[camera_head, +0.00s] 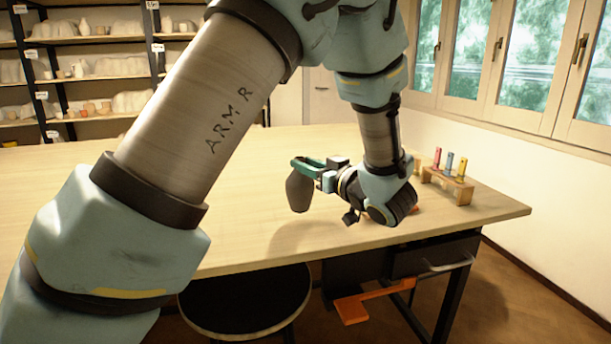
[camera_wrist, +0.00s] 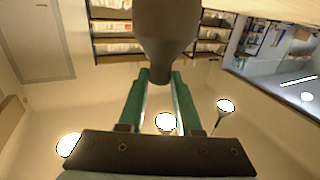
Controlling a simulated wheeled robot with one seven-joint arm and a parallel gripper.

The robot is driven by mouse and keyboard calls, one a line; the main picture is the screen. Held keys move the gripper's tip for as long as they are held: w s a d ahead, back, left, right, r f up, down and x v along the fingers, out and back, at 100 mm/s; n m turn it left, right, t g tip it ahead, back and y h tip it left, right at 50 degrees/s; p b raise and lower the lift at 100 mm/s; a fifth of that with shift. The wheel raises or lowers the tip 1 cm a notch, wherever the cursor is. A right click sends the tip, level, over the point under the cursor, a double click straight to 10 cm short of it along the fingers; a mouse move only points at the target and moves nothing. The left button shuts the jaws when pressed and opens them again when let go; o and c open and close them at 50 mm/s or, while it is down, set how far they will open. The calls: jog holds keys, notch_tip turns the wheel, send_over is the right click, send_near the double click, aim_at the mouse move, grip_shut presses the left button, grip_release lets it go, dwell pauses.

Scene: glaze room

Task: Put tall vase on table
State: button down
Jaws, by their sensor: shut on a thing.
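The tall vase (camera_head: 299,192) is dark grey-brown with a wide body and a narrow neck. My gripper (camera_head: 305,165) has green fingers and is shut on the neck. The body hangs below the fingers, roughly upright, over the right part of the wooden table (camera_head: 225,235). I cannot tell for sure whether its base touches the tabletop. In the wrist view the vase (camera_wrist: 167,35) fills the top middle, its neck end between the two green fingertips (camera_wrist: 160,78).
A wooden rack (camera_head: 447,186) with coloured tubes stands at the table's right end. A round dark stool (camera_head: 245,303) is at the front edge. An orange bracket (camera_head: 372,300) shows below the tabletop. Shelves of pottery (camera_head: 95,70) stand behind. The tabletop left of the vase looks clear.

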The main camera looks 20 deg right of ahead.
aim_at(305, 176)
jog(key=shift+f, duration=1.3)
jog(key=shift+f, duration=0.2)
jog(key=c, duration=0.6)
grip_release()
